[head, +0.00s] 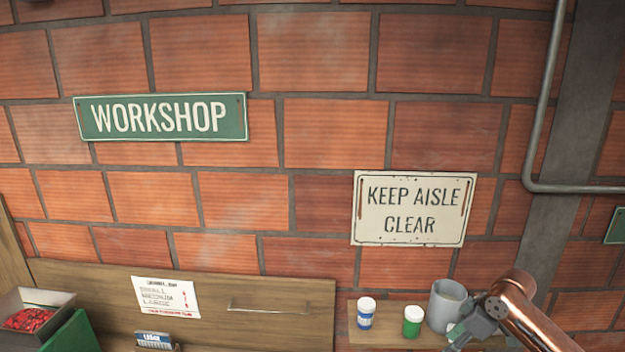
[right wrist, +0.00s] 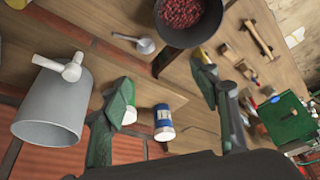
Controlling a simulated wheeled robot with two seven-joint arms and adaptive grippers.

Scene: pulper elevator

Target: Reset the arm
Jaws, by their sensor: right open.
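My right gripper (head: 468,328) comes in from the lower right in the head view, beside a grey mug (head: 443,301) on a small wooden shelf. In the right wrist view its two dark green fingers (right wrist: 163,72) are spread apart with nothing held between them. The grey mug (right wrist: 48,108) shows left of the fingers there, with a pale piece at its upper edge. A blue-and-white bottle (right wrist: 163,122) shows beyond the gap between the fingers. A green bottle (head: 412,321) stands left of the mug; the left finger partly hides it in the wrist view. My left gripper is not visible.
The blue-and-white bottle also stands on the shelf (head: 380,337) in the head view. A brick wall is behind, with a grey pipe (head: 540,110) at right. The wrist view shows a dark bowl of red beans (right wrist: 185,14), a metal scoop (right wrist: 146,46) and several tools.

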